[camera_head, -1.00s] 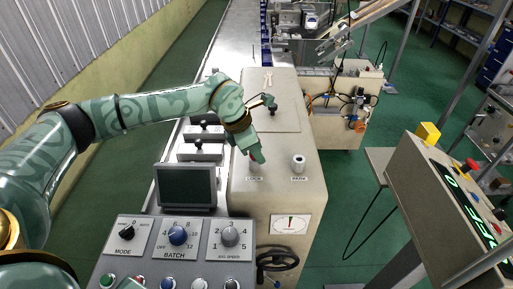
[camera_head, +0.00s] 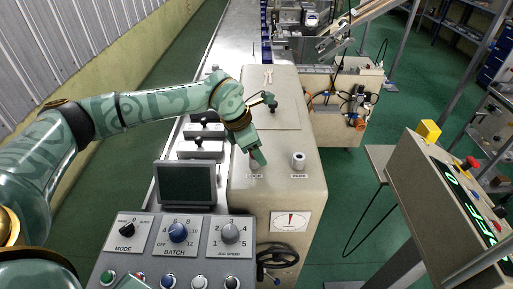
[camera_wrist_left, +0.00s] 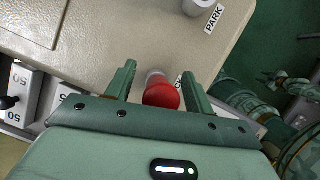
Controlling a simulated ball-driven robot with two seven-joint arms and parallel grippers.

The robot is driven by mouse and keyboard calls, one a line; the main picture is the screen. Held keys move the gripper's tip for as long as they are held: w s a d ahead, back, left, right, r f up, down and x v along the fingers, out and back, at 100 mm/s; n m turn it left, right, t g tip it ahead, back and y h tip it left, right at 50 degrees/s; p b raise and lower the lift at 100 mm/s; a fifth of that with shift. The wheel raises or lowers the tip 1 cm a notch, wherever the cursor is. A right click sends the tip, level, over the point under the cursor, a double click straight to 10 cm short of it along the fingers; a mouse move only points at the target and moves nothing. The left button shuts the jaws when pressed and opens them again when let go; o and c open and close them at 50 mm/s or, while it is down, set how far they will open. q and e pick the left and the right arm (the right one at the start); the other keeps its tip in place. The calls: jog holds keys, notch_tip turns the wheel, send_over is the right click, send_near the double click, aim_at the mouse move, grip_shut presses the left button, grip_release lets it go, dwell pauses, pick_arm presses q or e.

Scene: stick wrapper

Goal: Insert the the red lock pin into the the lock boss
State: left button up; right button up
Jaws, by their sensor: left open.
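The red lock pin (camera_wrist_left: 162,93) shows its round red head in the left wrist view, between the two fingers of my left gripper (camera_wrist_left: 160,70). The fingers are open, with a gap visible on each side of the head. A grey cylinder, apparently the lock boss (camera_wrist_left: 155,76), shows just beyond the red head; how deep the pin sits in it is hidden. In the head view, my left gripper (camera_head: 258,160) is low over the machine top, just above the LOCK label (camera_head: 254,176), and hides the boss.
The grey park boss (camera_head: 298,160) stands to the right on the beige machine top (camera_head: 280,200), beside the PARK label. A black-knobbed lever (camera_head: 270,101) rises behind the gripper. A monitor (camera_head: 187,184) and dial panel (camera_head: 176,236) stand at the front left.

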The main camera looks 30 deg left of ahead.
pick_arm(q)
jog(key=v, duration=1.6)
